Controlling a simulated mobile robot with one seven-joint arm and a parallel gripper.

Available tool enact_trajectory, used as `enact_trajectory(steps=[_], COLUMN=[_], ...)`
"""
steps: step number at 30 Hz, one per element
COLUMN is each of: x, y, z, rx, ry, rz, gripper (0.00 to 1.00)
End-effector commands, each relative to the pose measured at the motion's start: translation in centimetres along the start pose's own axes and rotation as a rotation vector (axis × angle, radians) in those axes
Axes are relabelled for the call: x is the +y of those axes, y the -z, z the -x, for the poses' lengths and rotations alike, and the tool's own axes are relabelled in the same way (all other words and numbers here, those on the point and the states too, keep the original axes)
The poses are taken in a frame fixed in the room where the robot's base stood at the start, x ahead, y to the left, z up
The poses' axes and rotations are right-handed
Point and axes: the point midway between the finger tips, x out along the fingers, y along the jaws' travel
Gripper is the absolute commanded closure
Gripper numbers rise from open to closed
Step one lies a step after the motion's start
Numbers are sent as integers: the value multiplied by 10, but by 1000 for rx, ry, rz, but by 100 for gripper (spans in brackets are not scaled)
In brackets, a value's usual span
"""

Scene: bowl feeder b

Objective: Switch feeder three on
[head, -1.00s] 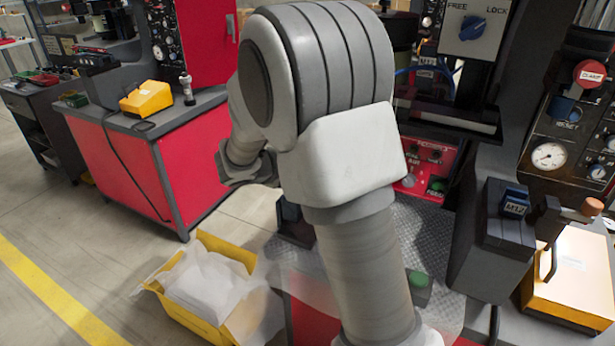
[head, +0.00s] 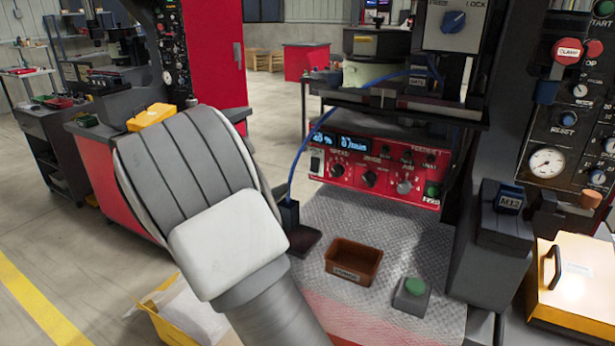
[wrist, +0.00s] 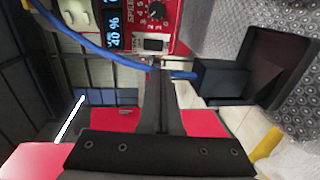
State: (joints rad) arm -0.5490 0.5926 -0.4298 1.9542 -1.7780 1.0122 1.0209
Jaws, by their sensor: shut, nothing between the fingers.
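The red feeder control panel (head: 375,165) stands under the shelf in the head view. Its label is too small to read surely. Its blue displays (head: 338,140) are lit, with 40 % on one. In the wrist view the switch (wrist: 154,44) is just beyond my fingertips, with a small gap that I cannot judge. My gripper (wrist: 158,72) is shut and empty, pointing at the panel's edge near the switch. In the head view my gripper is hidden behind my arm.
A blue cable (head: 303,152) hangs left of the panel and crosses close to my fingers in the wrist view. A brown bin (head: 353,262) and a green button (head: 414,286) are on the metal plate below. A dark tray (wrist: 280,65) is right in the wrist view.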

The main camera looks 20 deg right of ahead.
Motion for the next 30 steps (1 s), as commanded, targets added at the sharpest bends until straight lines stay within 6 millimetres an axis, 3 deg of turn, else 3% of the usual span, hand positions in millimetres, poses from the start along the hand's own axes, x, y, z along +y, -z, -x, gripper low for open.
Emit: enact_trajectory(steps=[8, 21, 30], x=[-1, -1, -1], y=[-1, -1, -1], z=[-14, -103, -137], rx=[-2, -3, -1], ry=[1, 0, 1], rz=[1, 1, 1], gripper=[100, 100, 100])
